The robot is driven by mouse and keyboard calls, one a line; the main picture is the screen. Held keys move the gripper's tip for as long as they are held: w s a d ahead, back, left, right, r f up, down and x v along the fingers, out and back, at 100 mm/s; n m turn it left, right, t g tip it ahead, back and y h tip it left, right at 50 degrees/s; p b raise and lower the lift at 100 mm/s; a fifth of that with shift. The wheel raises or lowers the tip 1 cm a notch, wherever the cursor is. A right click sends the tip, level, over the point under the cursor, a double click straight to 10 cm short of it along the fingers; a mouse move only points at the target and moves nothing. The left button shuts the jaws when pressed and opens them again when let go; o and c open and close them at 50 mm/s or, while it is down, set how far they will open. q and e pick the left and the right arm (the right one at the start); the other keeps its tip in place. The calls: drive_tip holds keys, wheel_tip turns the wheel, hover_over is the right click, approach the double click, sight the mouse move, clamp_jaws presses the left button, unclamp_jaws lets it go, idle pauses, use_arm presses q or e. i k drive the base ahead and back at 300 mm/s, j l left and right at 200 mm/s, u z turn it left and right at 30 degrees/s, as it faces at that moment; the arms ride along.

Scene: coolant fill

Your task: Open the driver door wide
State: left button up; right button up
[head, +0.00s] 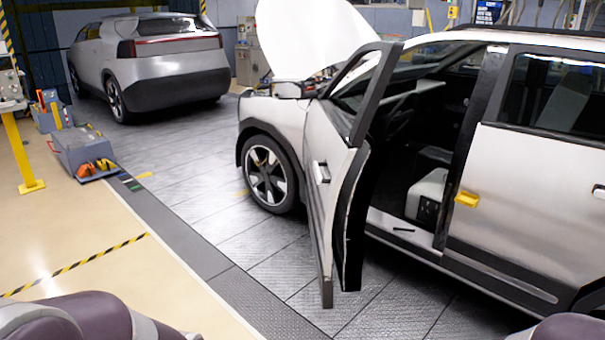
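The driver door (341,190) of the silver car stands wide open in the head view. It swings out from the front hinge toward me, showing its outer skin, its edge and part of its dark inner side. A light door handle (321,172) sits on the outer skin. The door opening is clear, with the seat (427,193) and dark cabin visible inside. Neither of my grippers is in view. Only parts of my arms show at the bottom left and bottom right corners, apart from the door.
The car's hood (310,38) is raised. A yellow piece (467,198) sits on the body side behind the opening. A second silver car (150,62) stands back left. A grey tool bin (85,150) and yellow post (18,150) stand at left. The floor left of the door is clear.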

sight(355, 158)
drive_tip(key=j+z, duration=0.15)
drive_tip(key=j, duration=0.55)
drive_tip(key=k+j+z, duration=0.15)
drive_tip(key=j, duration=0.5)
drive_tip(key=i+l, duration=0.5)
drive_tip(key=i+l+u, duration=0.1)
drive_tip(key=i+l, duration=0.95)
drive_tip(key=i+l+u, duration=0.1)
drive_tip(key=i+l, duration=0.35)
drive_tip(key=l, duration=0.15)
drive_tip(key=i+l+u, duration=0.1)
drive_tip(key=i+l, duration=0.85)
drive_tip(key=l, duration=0.25)
